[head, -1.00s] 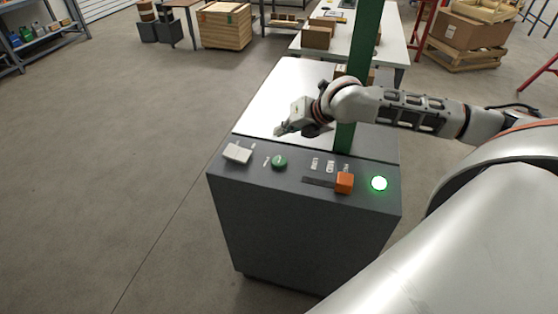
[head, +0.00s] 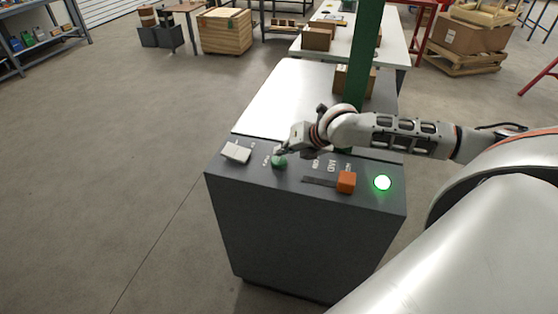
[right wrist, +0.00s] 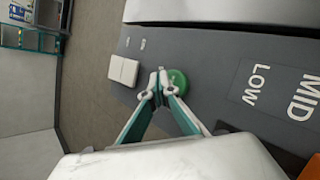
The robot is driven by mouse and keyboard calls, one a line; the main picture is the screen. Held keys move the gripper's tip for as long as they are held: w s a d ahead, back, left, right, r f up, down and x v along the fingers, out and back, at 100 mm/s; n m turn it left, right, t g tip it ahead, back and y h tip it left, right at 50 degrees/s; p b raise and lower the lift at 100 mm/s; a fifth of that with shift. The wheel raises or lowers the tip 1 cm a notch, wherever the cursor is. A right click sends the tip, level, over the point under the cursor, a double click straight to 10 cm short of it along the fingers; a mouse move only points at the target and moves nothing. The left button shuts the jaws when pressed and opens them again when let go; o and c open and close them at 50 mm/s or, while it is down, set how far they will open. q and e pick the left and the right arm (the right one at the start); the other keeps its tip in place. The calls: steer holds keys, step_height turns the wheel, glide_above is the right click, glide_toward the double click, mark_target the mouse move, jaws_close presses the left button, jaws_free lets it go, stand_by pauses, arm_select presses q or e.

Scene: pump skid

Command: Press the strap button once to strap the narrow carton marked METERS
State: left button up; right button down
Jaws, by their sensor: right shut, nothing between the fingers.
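The green round button (head: 279,162) is on the sloped dark panel of the strapping machine (head: 300,225), and it also shows in the right wrist view (right wrist: 179,83). My right gripper (head: 279,152) is shut and empty, its fingertips right at the button. In the right wrist view the closed fingertips (right wrist: 160,86) overlap the button's left edge; I cannot tell whether they touch it. A brown carton (head: 341,80) stands on the machine's far end, partly hidden by the green post; no marking is readable on it. My left gripper is not in view.
The panel also has a white rocker (head: 236,152), an orange slider knob (head: 346,182) by LOW and MID labels, and a lit green lamp (head: 382,182). The green post (head: 364,55) rises behind my right arm. The floor at left is clear.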

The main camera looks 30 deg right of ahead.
stand_by(0.8)
steer(key=shift+f, duration=0.1)
stand_by(0.4)
steer(key=shift+f, duration=0.1)
steer(key=shift+f+p, duration=0.2)
steer(key=shift+p, duration=0.1)
steer(key=shift+f, duration=0.1)
steer(key=shift+f, duration=0.45)
stand_by(0.8)
steer(key=shift+r+p, duration=0.95)
steer(key=shift+p, duration=0.4)
